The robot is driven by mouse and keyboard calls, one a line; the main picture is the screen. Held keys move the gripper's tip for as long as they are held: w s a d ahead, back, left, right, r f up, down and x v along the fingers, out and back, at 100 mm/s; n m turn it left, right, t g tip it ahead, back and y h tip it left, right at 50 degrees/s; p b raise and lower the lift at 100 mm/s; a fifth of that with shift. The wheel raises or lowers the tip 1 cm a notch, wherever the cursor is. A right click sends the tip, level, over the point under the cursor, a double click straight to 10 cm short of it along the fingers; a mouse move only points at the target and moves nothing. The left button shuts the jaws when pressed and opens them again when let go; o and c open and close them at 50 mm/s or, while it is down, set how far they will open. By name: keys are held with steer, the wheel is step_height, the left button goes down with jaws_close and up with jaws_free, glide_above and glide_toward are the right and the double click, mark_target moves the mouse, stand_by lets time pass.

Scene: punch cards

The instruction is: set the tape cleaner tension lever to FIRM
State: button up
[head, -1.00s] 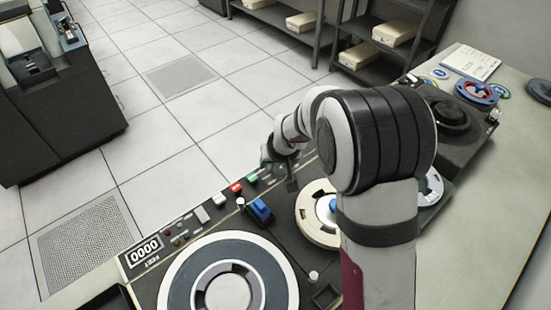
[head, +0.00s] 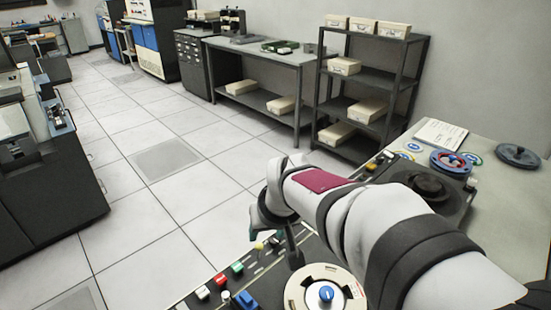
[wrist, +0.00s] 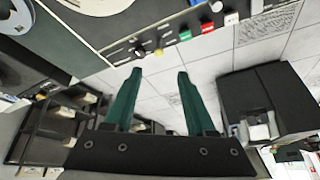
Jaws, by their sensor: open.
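My gripper (wrist: 160,72) is open and empty in the wrist view, its two green fingers spread near the edge of the tape deck's control panel. In the head view my gripper (head: 262,228) is partly hidden by my own wrist, above the deck's back edge. A dark unit with a round dark hub (head: 432,184) sits on the bench to the right, partly behind my arm. I cannot tell which part is the tape cleaner tension lever, nor read a FIRM mark.
The near deck has a cream reel (head: 300,289), a blue block (head: 245,299), a red button (head: 220,280) and a green button (head: 237,267). A blue-red reel (head: 452,161) and a paper sheet (head: 440,134) lie on the right bench. Shelves (head: 375,78) stand behind.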

mark_target(259, 246)
steer(key=shift+h, duration=0.6)
steer(key=x, duration=0.5)
steer(key=a+x, duration=0.1)
steer(key=x, duration=0.4)
steer(key=w+x, duration=0.1)
steer(key=x, duration=0.5)
steer(key=shift+a+r, duration=0.3)
steer(key=shift+r, duration=0.05)
jaws_close()
